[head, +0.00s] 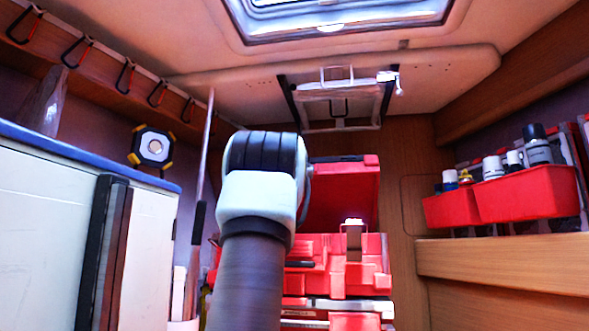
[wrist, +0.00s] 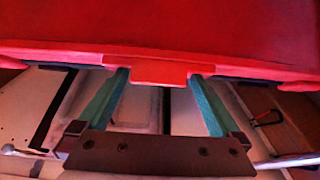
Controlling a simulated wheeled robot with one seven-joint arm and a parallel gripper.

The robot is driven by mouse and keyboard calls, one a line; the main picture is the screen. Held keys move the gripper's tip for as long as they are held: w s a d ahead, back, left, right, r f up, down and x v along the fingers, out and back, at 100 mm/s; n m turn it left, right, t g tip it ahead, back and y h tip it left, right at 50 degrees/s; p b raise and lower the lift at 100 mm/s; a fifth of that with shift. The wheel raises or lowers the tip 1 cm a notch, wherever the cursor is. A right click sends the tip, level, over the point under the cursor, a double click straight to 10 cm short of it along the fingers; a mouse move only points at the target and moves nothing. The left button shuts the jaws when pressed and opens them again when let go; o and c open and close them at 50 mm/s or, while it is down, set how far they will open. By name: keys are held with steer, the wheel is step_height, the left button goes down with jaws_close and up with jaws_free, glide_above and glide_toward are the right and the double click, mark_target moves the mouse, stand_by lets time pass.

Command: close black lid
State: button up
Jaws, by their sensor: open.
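A red toolbox (head: 345,255) stands in the middle of the head view, behind my arm. Its raised lid (head: 345,195) looks red with a dark strip along the top edge; I see no lid that is black all over. In the wrist view a broad red panel (wrist: 160,30), which seems to be this lid, fills the top. A red tab (wrist: 158,72) sticks out from its edge. My gripper (wrist: 162,76) is open, its two green fingers on either side of the tab. I cannot tell whether they touch it. My arm hides the gripper in the head view.
A white cabinet (head: 45,215) with a blue top edge stands at left. Red bins (head: 525,195) with bottles sit above a wooden ledge (head: 505,262) at right. A thin pole (head: 205,150) stands left of my arm. Carabiners (head: 75,50) hang from the upper left rail.

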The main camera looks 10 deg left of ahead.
jaws_close()
stand_by(0.8)
